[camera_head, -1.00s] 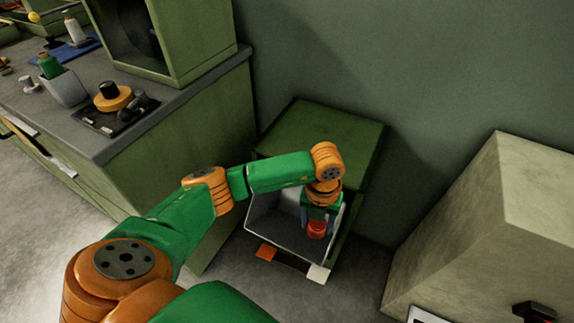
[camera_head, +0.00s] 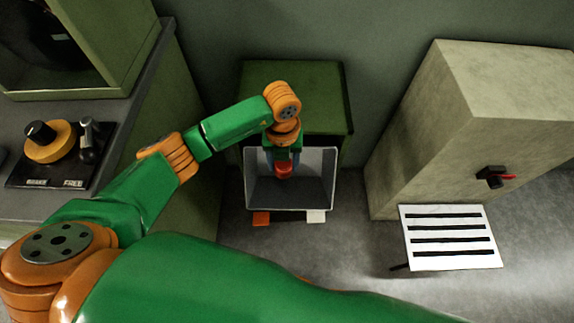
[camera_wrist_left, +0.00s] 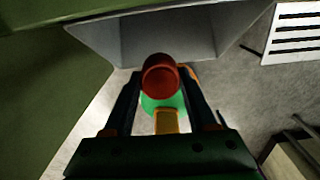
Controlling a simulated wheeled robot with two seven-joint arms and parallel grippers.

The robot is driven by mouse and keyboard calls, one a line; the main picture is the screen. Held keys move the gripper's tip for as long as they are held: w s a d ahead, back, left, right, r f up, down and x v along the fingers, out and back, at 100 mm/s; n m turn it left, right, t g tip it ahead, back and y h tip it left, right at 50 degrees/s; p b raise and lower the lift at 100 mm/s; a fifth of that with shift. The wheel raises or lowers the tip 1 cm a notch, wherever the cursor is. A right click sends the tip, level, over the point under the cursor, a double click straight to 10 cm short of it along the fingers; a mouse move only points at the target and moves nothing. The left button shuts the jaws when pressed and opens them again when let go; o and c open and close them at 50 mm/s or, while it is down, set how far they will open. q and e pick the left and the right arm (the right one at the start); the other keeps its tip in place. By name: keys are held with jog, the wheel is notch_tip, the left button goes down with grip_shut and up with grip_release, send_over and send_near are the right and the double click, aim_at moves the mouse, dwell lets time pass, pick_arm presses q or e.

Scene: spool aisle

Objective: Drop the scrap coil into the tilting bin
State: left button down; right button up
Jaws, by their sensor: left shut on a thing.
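The scrap coil (camera_head: 283,171) is a small red cylinder, held between the fingers of my left gripper (camera_head: 282,163). In the left wrist view the red coil (camera_wrist_left: 161,77) sits at the tips of the two dark fingers, and my left gripper (camera_wrist_left: 162,88) is shut on it. The tilting bin (camera_head: 318,190) is a grey, open-topped box tipped out from a green cabinet. In the head view the coil appears over the bin's opening. In the left wrist view the bin's grey wall (camera_wrist_left: 110,38) lies beyond the coil. My right gripper is not in view.
The green cabinet (camera_head: 320,85) stands behind the bin. A beige cabinet (camera_head: 410,130) with a striped white panel (camera_head: 450,238) stands right. A grey counter (camera_head: 140,85) is left.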

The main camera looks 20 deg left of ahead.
pick_arm(q)
jog(key=shift+f, duration=0.55)
jog(key=shift+r, duration=0.15)
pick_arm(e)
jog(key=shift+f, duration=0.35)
pick_arm(q)
jog(key=shift+c, duration=0.6)
grip_release()
notch_tip(320, 180, up, 7)
jog(key=shift+r, duration=0.1)
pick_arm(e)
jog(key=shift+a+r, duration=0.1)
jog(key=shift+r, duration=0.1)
